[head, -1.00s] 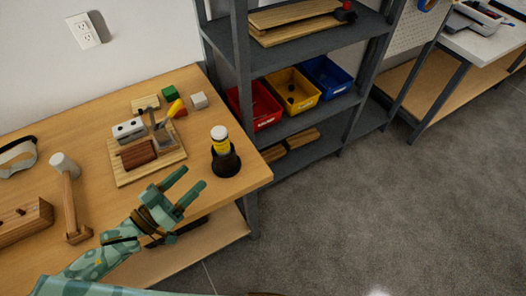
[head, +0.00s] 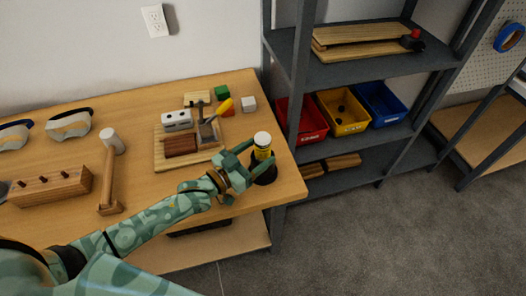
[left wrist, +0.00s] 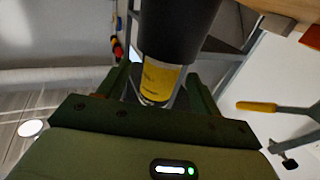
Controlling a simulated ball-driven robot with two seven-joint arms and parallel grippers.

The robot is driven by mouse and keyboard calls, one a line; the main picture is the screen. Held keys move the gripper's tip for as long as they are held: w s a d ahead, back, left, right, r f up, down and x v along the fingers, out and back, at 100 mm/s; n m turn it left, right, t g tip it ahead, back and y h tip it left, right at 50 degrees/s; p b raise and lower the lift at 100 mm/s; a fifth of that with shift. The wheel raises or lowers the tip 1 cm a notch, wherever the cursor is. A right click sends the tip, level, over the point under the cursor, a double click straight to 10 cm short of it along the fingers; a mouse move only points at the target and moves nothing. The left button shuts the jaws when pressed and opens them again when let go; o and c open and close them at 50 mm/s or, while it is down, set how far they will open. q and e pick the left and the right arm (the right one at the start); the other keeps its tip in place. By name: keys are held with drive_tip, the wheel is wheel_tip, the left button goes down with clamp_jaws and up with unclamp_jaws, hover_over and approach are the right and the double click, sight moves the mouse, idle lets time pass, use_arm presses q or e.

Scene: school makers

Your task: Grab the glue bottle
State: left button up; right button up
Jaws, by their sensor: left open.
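The glue bottle (head: 262,149) has a yellow label and a white cap. It stands upright in a black round holder (head: 265,174) near the table's right front corner. My left gripper (head: 257,158) is open, with its fingers reaching to either side of the bottle. In the left wrist view, which looks upside down, the yellow bottle (left wrist: 158,80) lies between the two green fingers (left wrist: 160,86), with the black holder (left wrist: 178,30) beyond it. I cannot tell whether either finger touches the bottle. My right gripper is not in view.
A mallet (head: 111,170), a wooden block (head: 50,187) and goggles (head: 70,125) are farther left. Shelves with red, yellow (head: 343,111) and blue bins stand right.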

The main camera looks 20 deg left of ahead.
sight(268, 146)
use_arm(q)
drive_tip(key=x, duration=0.2)
drive_tip(key=b+x, duration=0.1)
drive_tip(key=x, duration=0.1)
drive_tip(key=shift+w+d+f, duration=0.1)
drive_tip(key=shift+w+f, duration=0.1)
drive_tip(key=shift+w, duration=0.15)
drive_tip(key=shift+s, duration=0.1)
drive_tip(key=c, duration=1.2)
drive_tip(key=shift+o, duration=0.2)
drive_tip(key=shift+r, duration=0.15)
